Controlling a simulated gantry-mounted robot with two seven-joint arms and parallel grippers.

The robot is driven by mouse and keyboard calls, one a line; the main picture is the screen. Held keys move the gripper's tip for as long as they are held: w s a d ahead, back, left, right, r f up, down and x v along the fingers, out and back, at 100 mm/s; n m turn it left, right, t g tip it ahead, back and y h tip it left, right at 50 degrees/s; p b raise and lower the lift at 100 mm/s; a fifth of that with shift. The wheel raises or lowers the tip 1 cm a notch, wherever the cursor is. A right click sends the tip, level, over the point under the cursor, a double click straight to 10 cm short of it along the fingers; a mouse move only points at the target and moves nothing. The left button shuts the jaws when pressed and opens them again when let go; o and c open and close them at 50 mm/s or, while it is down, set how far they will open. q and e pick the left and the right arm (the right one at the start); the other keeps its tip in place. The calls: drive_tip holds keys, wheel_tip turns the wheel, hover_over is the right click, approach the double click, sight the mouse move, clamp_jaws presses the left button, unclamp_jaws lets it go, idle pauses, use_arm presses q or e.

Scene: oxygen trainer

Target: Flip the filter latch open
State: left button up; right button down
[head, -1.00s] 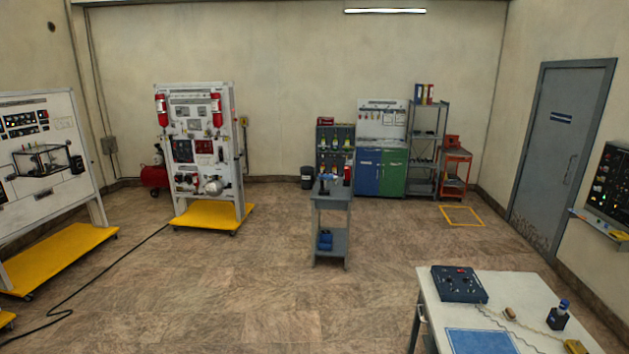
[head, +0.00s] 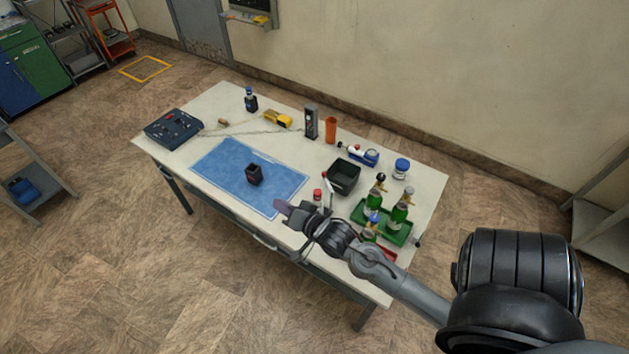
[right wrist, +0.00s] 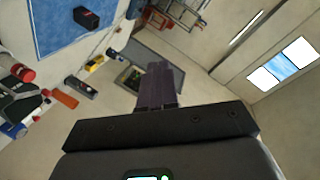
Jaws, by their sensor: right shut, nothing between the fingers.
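A small dark block (head: 254,174), perhaps the filter, stands on the blue mat (head: 221,165) on the white workbench. No latch can be made out on it at this size. In the right wrist view the dark block (right wrist: 86,17) shows at the top left on the blue mat (right wrist: 56,30). My right gripper (head: 283,207) is over the near edge of the bench, by the mat's near right corner and apart from the block. Its fingers (right wrist: 159,80) are together with nothing between them. My left gripper is not in view.
Right of the mat stand a black bin (head: 342,178) and a green tray (head: 398,232) with green bottles. Behind are a yellow tool (head: 278,118), a grey upright device (head: 311,122) and an orange cup (head: 331,130). A control box (head: 173,127) sits at the left end. Most of the mat is clear.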

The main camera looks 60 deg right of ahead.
drive_tip(key=s+d+r+m+t+h+b, duration=0.15)
drive_tip(key=d+m+h+b, duration=0.35)
drive_tip(key=d, duration=0.6)
drive_tip(key=d+r+m+t+h+b, duration=0.1)
drive_tip(key=d+r+m+h+b, duration=0.1)
drive_tip(key=d+m+h, duration=0.7)
drive_tip(key=s+d+f+m+g+h+b, duration=0.2)
drive_tip(key=s+d+m+g+h+b, duration=0.25)
drive_tip(key=s+d+m+g, duration=0.3)
drive_tip(key=m+g+y+b, duration=0.9)
drive_tip(key=m+g+b, duration=0.7)
drive_tip(key=m+b, duration=0.6)
approach(328, 182)
drive_tip(key=a+f+p, duration=0.1)
drive_tip(key=a+f, duration=0.2)
drive_tip(key=a, duration=0.2)
drive_tip(key=w+r+m+t+b, duration=0.1)
drive_tip(key=w+r+m+b, duration=0.1)
drive_tip(key=w+r, duration=0.3)
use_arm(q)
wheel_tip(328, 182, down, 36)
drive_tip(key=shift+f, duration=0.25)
use_arm(e)
drive_tip(key=r+x, duration=0.1)
drive_tip(key=x, duration=1.2)
drive_tip(key=shift+r, duration=0.25)
